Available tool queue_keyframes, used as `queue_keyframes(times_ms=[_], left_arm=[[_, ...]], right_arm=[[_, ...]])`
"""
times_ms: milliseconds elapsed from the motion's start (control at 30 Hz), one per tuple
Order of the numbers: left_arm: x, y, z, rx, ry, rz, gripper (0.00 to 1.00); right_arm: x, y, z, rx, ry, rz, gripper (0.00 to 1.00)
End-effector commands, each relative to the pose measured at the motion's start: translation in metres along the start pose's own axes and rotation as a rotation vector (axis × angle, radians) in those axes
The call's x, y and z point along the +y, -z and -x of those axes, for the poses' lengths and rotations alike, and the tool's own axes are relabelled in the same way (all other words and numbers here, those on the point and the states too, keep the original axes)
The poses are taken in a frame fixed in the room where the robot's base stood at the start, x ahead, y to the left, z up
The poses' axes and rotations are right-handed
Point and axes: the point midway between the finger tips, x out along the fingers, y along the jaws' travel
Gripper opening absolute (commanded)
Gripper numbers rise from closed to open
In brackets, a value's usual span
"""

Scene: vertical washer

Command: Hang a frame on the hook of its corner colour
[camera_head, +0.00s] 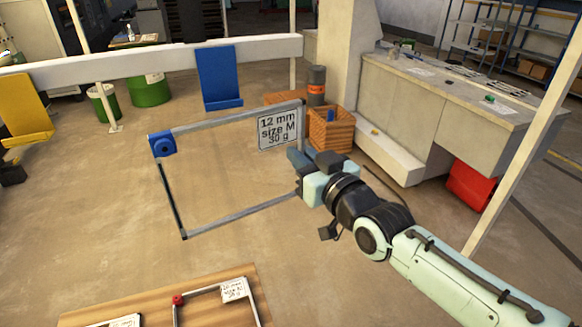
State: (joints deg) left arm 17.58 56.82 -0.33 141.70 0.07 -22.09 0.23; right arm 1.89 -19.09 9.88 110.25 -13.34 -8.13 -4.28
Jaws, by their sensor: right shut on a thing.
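A grey rectangular frame (223,119) with a blue corner (162,144) at its upper left hangs in the air. Its label (278,129) reads "12 mm size M 30 g". My right gripper (298,174) is shut on the frame's right side. A blue hook (219,78) is on the white rail, above and behind the frame's top bar. A yellow hook (24,110) is on the same rail at the far left. A frame with a red corner (177,300) lies on the wooden table at the bottom. My left gripper does not show.
The wooden table (247,277) holds another labelled piece (124,321), cut off by the bottom edge. The white rail (120,66) crosses the upper left. Wooden crates (331,131) and a grey workbench (418,99) stand behind my right arm. Open floor lies between table and rail.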

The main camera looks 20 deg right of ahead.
Motion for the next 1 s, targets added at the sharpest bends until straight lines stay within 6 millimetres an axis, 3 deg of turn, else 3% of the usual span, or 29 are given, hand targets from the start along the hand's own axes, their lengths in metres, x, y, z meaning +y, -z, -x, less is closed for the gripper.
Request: queue_keyframes(times_ms=[267,1000], left_arm=[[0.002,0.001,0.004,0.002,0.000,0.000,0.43],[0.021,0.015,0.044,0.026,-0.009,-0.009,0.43]], right_arm=[[0.002,0.006,-0.002,0.000,-0.002,-0.001,0.00],[0.012,0.003,-0.060,0.001,-0.002,-0.001,0.00]])
